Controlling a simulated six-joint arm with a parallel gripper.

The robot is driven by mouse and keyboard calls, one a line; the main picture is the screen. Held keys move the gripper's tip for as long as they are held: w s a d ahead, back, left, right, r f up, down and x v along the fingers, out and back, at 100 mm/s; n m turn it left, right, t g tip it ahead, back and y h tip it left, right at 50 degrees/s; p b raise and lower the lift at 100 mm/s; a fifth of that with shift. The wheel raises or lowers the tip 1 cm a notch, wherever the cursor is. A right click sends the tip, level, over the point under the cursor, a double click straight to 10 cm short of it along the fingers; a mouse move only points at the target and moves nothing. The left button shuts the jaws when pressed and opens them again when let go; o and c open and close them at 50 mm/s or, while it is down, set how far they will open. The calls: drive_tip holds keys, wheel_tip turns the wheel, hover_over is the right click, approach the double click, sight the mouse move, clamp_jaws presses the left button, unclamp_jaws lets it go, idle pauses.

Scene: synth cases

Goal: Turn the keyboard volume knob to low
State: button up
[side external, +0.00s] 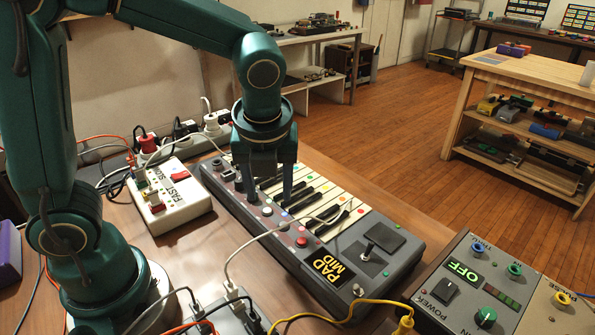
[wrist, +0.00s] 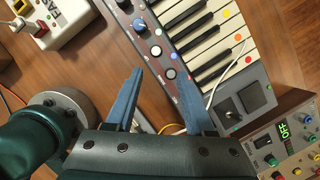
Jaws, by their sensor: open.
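The grey keyboard (side external: 385,258) lies on the brown bench, its display (side external: 333,262) reading "PAD MID". In the wrist view a blue-capped knob (wrist: 139,25) stands on its control strip, with a dark knob (wrist: 122,4) at the top edge. I cannot read which one is volume. My gripper (side external: 268,202) is over the control strip, pointing down, with its fingers apart. In the wrist view its blue fingers (wrist: 164,72) are spread with nothing gripped, and the blue-capped knob is ahead of the left fingertip. I cannot tell whether the fingertips touch the keyboard.
A white switch box (side external: 172,212) stands left of the keyboard. A white cable (side external: 262,236) crosses the keyboard's front. A control box (side external: 462,312) with an "OFF" display is at the right, and a yellow cable (side external: 345,305) lies in front. The keyboard also has a joystick (side external: 369,248).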

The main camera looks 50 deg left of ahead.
sight(239, 180)
drive_tip(key=a+n, duration=0.1)
drive_tip(key=a, duration=0.1)
drive_tip(key=w+a+n+g+h, duration=0.1)
drive_tip(key=a, duration=0.1)
drive_tip(key=w+a+n+h, duration=0.1)
drive_tip(key=a, duration=0.1)
drive_tip(key=shift+a+r+g, duration=0.1)
drive_tip(key=shift+a+g, duration=0.05)
drive_tip(key=shift+g, duration=0.15)
drive_tip(key=a+n, duration=0.1)
drive_tip(key=a, duration=0.1)
drive_tip(key=a+n, duration=0.1)
drive_tip(key=a, duration=0.1)
drive_tip(key=a+n, duration=0.1)
drive_tip(key=a, duration=0.1)
drive_tip(key=shift+s+a+f+h, duration=0.25)
drive_tip(key=shift+s+h, duration=0.05)
drive_tip(key=shift+h, duration=0.1)
drive_tip(key=shift+a+f, duration=0.15)
drive_tip(key=shift+f, duration=2.4)
clamp_jaws()
